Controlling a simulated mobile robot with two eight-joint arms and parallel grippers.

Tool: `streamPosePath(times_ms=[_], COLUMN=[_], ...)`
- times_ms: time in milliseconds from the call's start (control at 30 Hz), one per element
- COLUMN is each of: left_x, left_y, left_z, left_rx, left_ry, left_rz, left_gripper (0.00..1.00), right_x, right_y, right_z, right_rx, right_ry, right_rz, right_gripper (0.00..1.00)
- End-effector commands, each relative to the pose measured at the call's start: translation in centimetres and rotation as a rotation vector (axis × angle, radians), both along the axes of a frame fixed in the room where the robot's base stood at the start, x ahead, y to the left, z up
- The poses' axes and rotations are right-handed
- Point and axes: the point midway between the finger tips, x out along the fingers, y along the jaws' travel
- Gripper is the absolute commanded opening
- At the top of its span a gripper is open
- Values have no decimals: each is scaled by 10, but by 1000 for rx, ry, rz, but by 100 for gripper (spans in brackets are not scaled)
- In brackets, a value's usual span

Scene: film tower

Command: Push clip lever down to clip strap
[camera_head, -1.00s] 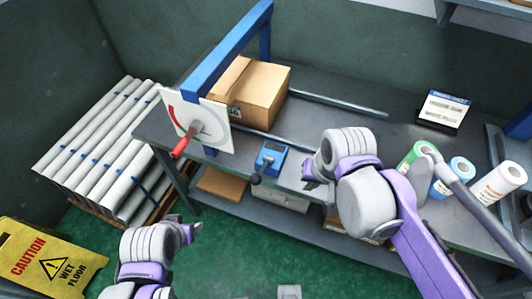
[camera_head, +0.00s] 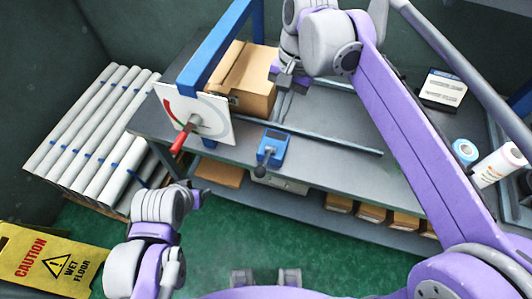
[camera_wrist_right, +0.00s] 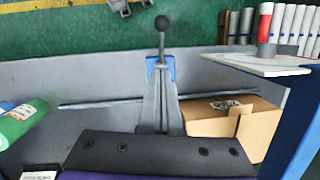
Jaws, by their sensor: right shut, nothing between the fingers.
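The clip lever is a dark rod with a round black knob (camera_head: 259,167) on a blue base (camera_head: 273,147) at the table's front edge. The knob sticks out past the edge. In the wrist view the knob (camera_wrist_right: 162,22) and blue base (camera_wrist_right: 153,64) lie beyond my right gripper. My right gripper (camera_head: 288,82) is shut and empty, raised beside the cardboard box, up and right of the lever and apart from it. In the wrist view its fingers (camera_wrist_right: 160,95) partly cover the base. My left gripper (camera_head: 202,192) is low at the left; its opening is unclear. I cannot single out the strap.
A cardboard box (camera_head: 250,90) stands under a blue frame (camera_head: 215,48). A dial panel (camera_head: 205,112) with a red handle (camera_head: 180,142) is left of the lever. Grey rails (camera_head: 345,142) cross the table. Rolls (camera_head: 495,165) and a black-and-white box (camera_head: 443,88) stand right.

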Motion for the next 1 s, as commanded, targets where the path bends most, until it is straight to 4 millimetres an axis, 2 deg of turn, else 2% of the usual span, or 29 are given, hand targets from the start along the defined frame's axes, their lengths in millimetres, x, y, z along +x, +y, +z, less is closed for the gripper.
streamPosePath(times_ms=[167, 267, 600, 800, 1000], left_x=[0, -1, -3, -1, -1], left_y=[0, 0, 0, 0, 0], left_z=[-1, -3, -7, -3, -3], left_rx=[0, 0, 0, 0, 0], left_ry=[1, 2, 5, 2, 2], left_rz=[0, 0, 0, 0, 0], left_gripper=[59, 59, 59, 59, 59], right_x=[-2, -5, -15, -36, -43], right_y=[2, 5, 17, 29, 33], right_z=[-13, -30, -100, -113, -119], right_rx=[0, 0, 0, 0, 0], right_ry=[-1, -1, -1, -1, -1], right_rz=[1, 2, 2, 3, 1], right_gripper=[0, 0, 0, 0, 0])
